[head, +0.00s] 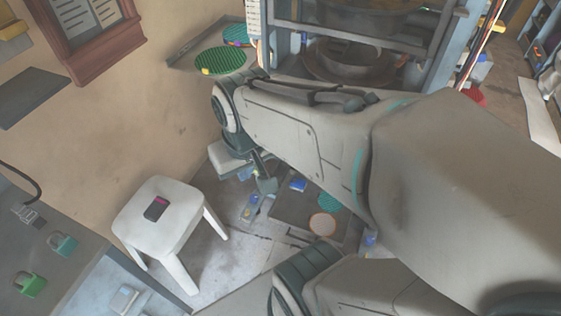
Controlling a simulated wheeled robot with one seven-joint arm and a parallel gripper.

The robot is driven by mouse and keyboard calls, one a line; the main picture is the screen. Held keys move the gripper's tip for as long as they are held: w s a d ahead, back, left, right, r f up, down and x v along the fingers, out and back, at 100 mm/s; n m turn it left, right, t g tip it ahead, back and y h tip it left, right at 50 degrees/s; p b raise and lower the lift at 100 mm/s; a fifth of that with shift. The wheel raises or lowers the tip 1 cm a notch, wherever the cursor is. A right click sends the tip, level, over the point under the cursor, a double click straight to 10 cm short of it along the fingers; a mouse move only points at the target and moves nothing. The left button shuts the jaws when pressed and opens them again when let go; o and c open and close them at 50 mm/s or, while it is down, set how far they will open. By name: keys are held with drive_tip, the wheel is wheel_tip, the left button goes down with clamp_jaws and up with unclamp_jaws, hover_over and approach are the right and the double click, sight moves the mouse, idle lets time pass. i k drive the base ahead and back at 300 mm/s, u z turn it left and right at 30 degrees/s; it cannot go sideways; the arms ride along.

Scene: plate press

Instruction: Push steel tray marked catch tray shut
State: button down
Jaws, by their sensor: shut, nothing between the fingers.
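A dark grey tray-like surface (290,211) lies low in the middle, below my arm. I cannot read any marking on it, so I cannot tell surely that it is the catch tray. A blue item (298,185), a green item and a pale round disc (323,225) with an orange rim lie on or over it. My gripper (266,186) points down just left of this surface. It is shut and empty; I cannot tell whether it touches anything. My arm hides much of the right side of the tray area.
A white stool (165,218) with a small dark device stands at left. The press frame (432,60) rises behind my arm. A wall shelf holds a ridged green disc (220,61). A grey bench (60,265) with padlocks fills the lower left.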

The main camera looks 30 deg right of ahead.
sight(291, 208)
drive_tip(key=z, duration=1.1)
drive_tip(key=k, duration=0.5)
drive_tip(key=z, duration=1.3)
drive_tip(key=i, duration=0.25)
drive_tip(key=u, duration=0.15)
